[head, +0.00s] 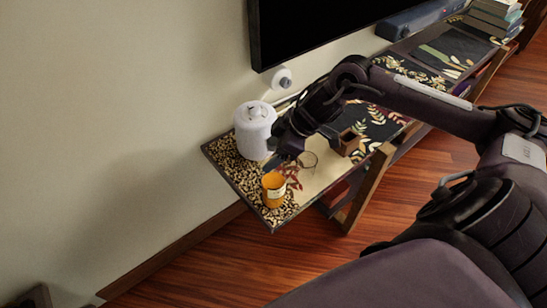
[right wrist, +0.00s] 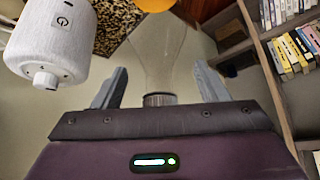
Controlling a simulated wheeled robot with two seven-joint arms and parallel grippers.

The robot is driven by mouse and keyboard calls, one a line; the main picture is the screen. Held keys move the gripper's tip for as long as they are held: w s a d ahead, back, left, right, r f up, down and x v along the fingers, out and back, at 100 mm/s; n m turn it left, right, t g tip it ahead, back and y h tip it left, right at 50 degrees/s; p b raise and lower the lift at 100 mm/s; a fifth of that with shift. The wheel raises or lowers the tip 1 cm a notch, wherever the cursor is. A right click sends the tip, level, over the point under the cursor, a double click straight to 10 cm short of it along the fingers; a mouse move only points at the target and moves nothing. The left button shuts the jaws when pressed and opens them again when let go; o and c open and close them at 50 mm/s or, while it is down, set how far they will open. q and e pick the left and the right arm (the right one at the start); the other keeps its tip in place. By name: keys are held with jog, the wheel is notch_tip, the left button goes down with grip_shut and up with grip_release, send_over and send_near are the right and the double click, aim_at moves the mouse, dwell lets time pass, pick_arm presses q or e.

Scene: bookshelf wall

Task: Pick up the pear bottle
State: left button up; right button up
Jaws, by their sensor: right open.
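The pear bottle is a clear glass vessel (right wrist: 158,58) in the right wrist view, wide at the far end and narrowing to a dark ringed end near my palm. My right gripper (right wrist: 161,82) is open, with one finger to each side of the bottle's narrow part and a gap on both sides. In the head view my right gripper (head: 281,158) is over the near end of the shelf, beside the white canister. A clear glass (head: 308,160) shows just right of it, partly hidden; I cannot tell whether it is the same bottle. My left gripper is not in view.
A white canister (head: 255,130) stands close left of my right gripper. An orange cup (head: 273,190) stands at the shelf's near corner. A small brown box (head: 350,141) is to the right. A black screen (head: 320,25) hangs above. Books line shelves (right wrist: 290,45) at right in the wrist view.

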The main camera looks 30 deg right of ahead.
jog(key=shift+x, duration=0.85)
jog(key=shift+w, duration=0.1)
jog(key=shift+c, duration=0.5)
jog(key=c, duration=1.2)
grip_shut()
